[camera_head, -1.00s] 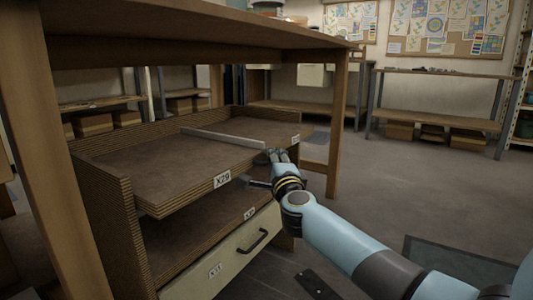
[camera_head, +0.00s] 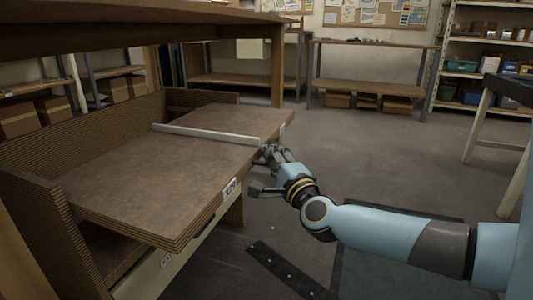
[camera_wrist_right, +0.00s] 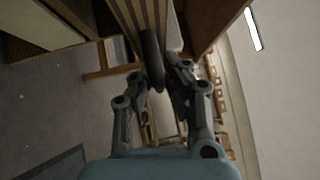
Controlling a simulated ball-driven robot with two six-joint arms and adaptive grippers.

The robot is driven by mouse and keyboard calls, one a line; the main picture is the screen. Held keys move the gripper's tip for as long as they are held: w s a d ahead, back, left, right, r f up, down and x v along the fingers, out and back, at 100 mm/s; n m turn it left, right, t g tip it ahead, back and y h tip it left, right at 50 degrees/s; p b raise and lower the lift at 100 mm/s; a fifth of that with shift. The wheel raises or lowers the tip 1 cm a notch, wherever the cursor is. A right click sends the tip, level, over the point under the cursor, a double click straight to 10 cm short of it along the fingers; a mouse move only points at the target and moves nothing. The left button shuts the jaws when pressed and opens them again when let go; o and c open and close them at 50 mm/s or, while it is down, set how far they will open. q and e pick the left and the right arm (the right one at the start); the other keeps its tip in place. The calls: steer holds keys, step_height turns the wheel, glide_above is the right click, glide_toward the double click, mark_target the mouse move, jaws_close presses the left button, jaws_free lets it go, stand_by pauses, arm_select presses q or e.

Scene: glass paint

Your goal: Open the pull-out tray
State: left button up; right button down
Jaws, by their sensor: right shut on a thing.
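The pull-out tray (camera_head: 150,180) is a brown layered board with a labelled front edge and a pale bar (camera_head: 205,135) lying across its top. It sticks well out of the wooden cabinet (camera_head: 30,205). My right gripper (camera_head: 268,156) is at the tray's front edge, towards its far end. In the right wrist view, my gripper (camera_wrist_right: 156,88) is closed around a dark grey handle (camera_wrist_right: 151,55) by the layered edge (camera_wrist_right: 136,14). In the head view my fingers mostly hide this handle. My left gripper is not in view.
A cream drawer front (camera_head: 150,277) sits below the tray. A wooden bench top (camera_head: 120,25) hangs above the cabinet. A dark strip (camera_head: 285,270) lies on the floor in front. Shelves (camera_head: 490,55) stand at the back right. The floor beyond my right arm is clear.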

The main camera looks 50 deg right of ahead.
steer(key=shift+s+f, duration=0.1)
steer(key=shift+f, duration=0.2)
steer(key=c, duration=1.4)
jaws_free()
steer(key=shift+c, duration=0.2)
steer(key=shift+o, duration=0.3)
steer(key=shift+r, duration=0.15)
steer(key=shift+a, duration=0.1)
steer(key=v, duration=1.1)
steer(key=shift+s, duration=0.4)
steer(key=shift+a, duration=0.15)
